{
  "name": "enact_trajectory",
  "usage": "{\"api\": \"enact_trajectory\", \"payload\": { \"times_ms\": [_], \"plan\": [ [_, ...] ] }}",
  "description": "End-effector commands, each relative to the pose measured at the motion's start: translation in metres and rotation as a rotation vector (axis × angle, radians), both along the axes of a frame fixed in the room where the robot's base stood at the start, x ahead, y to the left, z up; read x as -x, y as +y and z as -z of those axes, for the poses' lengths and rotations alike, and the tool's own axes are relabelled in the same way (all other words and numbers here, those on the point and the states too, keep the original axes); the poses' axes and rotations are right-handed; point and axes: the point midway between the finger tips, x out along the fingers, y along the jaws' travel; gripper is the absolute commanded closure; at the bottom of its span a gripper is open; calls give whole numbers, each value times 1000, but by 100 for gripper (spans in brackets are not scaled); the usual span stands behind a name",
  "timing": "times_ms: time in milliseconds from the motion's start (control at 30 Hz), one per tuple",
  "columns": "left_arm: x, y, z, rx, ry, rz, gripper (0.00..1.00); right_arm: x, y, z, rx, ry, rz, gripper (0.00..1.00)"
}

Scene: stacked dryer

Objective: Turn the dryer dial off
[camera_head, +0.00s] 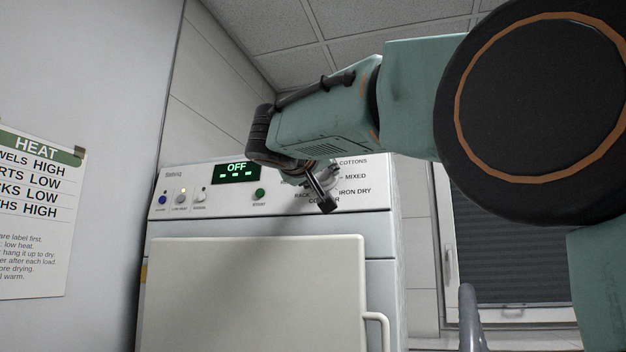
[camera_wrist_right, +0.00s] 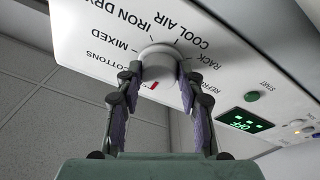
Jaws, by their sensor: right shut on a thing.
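The dryer (camera_head: 250,295) stands ahead with a white control panel. Its dial (camera_wrist_right: 158,62) is a round whitish knob with a red mark on the side facing the lower part of the right wrist view. Labels such as COTTONS, MIXED, IRON DRY, COOL AIR and RACK ring it. The display (camera_head: 236,172) reads OFF in green. My right gripper (camera_head: 326,192) is at the dial, its two fingers on opposite sides of the knob, shut on it. In the head view the gripper hides much of the dial. My left gripper is out of view.
A green START button (camera_head: 260,193) and several small buttons sit left of the dial. The closed dryer door (camera_head: 255,300) with its handle (camera_head: 377,325) is below. A heat chart (camera_head: 38,215) hangs on the left wall. A window blind (camera_head: 515,260) is at right.

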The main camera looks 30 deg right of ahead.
Motion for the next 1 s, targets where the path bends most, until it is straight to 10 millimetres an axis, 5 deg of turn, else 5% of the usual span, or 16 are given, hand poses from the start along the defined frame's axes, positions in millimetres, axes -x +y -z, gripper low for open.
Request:
{"api": "enact_trajectory", "payload": {
  "times_ms": [467,500,733,1000],
  "plan": [
    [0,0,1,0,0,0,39,-1,0,3,7,18,0,93],
    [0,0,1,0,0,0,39,-1,0,3,7,18,0,59],
    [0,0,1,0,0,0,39,-1,0,2,8,14,-1,40],
    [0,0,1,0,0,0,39,0,0,1,9,12,-1,39]
  ]
}}
